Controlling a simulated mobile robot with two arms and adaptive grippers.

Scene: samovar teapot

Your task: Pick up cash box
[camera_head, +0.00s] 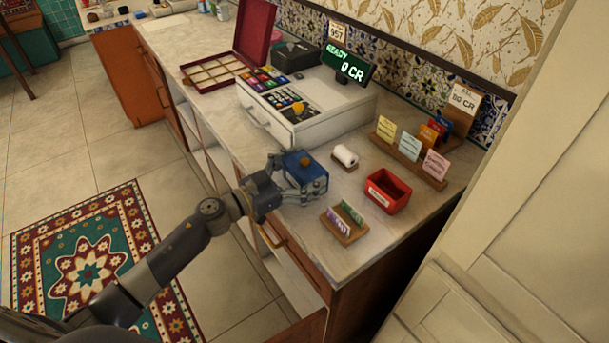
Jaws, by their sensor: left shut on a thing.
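Whether the box rests on the counter or is slightly lifted I cannot tell. Its lower part is partly hidden by the gripper. My right gripper is not in view.
The white cash register (318,125) stands behind the box on the counter (305,235). A paper roll (345,156), a red tray (387,190), a small wooden card holder (345,222) and a longer card rack (408,160) stand to the right.

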